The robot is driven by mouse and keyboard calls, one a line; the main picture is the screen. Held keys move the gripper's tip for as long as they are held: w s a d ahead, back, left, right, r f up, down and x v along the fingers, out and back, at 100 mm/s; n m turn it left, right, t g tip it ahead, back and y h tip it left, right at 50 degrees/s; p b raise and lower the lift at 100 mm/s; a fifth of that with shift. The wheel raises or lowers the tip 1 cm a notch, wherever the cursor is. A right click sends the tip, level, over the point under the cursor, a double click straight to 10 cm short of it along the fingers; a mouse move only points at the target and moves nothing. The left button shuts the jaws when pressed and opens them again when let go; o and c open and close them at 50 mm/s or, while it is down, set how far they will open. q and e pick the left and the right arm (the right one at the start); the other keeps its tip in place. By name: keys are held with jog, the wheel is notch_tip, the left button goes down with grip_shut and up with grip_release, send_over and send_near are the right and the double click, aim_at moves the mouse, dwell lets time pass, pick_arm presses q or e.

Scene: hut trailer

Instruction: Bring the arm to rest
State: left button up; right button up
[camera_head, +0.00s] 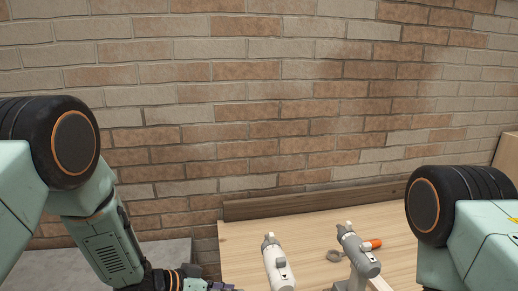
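My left arm comes in from the left and bends down. Only a small part of my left gripper (222,287) shows at the bottom edge, left of the wooden table's near part. Its fingertips are cut off, so its opening is not visible. My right arm shows only as a dark round joint and a pale green link at the right edge. My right gripper is out of view.
A wooden table (315,222) stands against the brick wall (250,100). On it are a white tool-like object (277,268), a grey tool-like object (358,252) on a stand, and an orange-handled item (375,244). A grey surface (168,252) lies to the left.

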pick_arm(q)
jog(key=s+a+f+n+y, duration=0.3)
jog(key=s+a+f+n, duration=0.15)
jog(key=s+f, duration=0.4)
jog(key=s+a+f+n+g+y, duration=0.15)
jog(key=s+a, duration=0.25)
jog(key=s, duration=0.5)
jog(key=s+a+f+n+g+y, duration=0.1)
jog(key=s+a+f+g+y, duration=0.15)
jog(key=s, duration=0.65)
jog(key=s+a+f+n+g+y, duration=0.1)
jog(key=s+a+g+y, duration=0.1)
jog(key=s+a, duration=0.45)
notch_tip(320, 180, down, 25)
jog(key=s+d+b, duration=0.1)
jog(key=d+b, duration=0.1)
jog(key=b, duration=2.3)
jog(key=shift+s+y, duration=0.2)
jog(key=shift+y, duration=0.1)
